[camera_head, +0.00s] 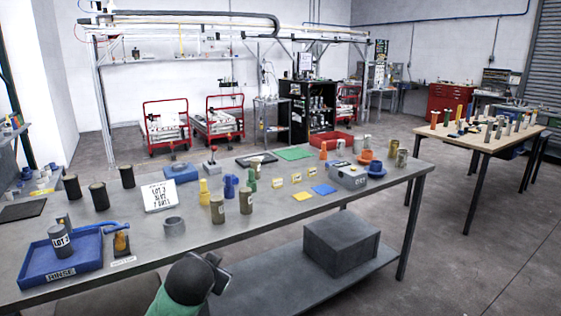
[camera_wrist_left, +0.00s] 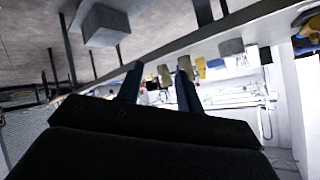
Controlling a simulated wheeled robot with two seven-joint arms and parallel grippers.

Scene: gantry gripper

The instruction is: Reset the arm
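My left gripper (camera_wrist_left: 160,70) shows in the left wrist view with its two dark fingers apart and nothing visible between them. That view is turned nearly upside down, with the workbench and its items beyond the fingers. In the head view a dark rounded part of my arm with a green section (camera_head: 162,303) shows at the bottom, in front of the long workbench's (camera_head: 300,232) near edge. It appears low and apart from the items on top. The gripper fingers cannot be made out clearly there. My right gripper is not in view.
The workbench holds a blue tray (camera_head: 28,292) with a labelled cylinder, a white sign (camera_head: 158,195), a grey ring (camera_head: 174,227), two tan cylinders and a grey box (camera_head: 348,176). A large grey box (camera_head: 341,243) sits on the lower shelf.

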